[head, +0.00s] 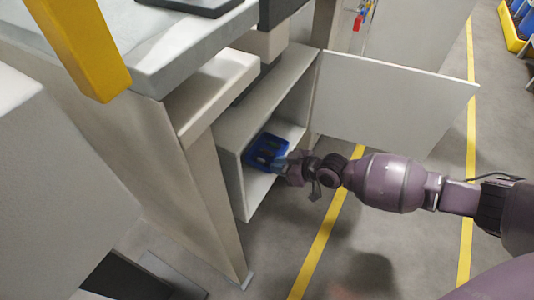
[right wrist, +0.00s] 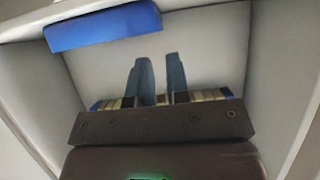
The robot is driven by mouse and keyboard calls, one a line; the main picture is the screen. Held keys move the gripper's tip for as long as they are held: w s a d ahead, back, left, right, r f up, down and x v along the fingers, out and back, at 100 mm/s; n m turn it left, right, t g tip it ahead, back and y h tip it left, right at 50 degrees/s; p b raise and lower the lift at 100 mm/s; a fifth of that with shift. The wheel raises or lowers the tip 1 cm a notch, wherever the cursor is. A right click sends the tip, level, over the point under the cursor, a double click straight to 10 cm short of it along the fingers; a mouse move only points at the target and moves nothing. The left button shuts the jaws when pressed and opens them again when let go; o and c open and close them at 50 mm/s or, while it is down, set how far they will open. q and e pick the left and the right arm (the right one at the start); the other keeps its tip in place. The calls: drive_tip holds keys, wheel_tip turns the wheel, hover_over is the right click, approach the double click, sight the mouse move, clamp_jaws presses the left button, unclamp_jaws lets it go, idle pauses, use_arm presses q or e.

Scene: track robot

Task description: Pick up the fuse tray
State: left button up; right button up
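The blue fuse tray (head: 262,151) lies inside the open white cabinet (head: 232,190), on its lower floor. In the right wrist view the tray (right wrist: 103,27) shows as a blue block at upper left. My right gripper (head: 279,163) reaches in from the right, close to the tray's near right side in the head view. Its two fingers (right wrist: 161,78) stand a narrow gap apart with nothing seen between them. In the wrist view they are apart from the tray. My left gripper is not in view.
The cabinet door (head: 395,100) stands open to the right, behind my right arm. A light worktop (head: 165,45) overhangs the cabinet, with a yellow bar (head: 80,45) above it. The grey floor with yellow lines is clear at front right. A yellow bin (head: 510,35) stands far right.

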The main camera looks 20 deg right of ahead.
drive_tip(key=shift+b+x, duration=0.3)
drive_tip(key=shift+x, duration=0.95)
drive_tip(key=b+x, duration=0.1)
drive_tip(key=x, duration=0.3)
drive_tip(key=shift+w+a+f+b, duration=0.1)
drive_tip(key=shift+a+f+b, duration=0.05)
drive_tip(key=shift+f+b, duration=0.25)
drive_tip(key=shift+w+a, duration=0.2)
drive_tip(key=shift+w, duration=0.15)
drive_tip(key=shift+r, duration=0.1)
clamp_jaws()
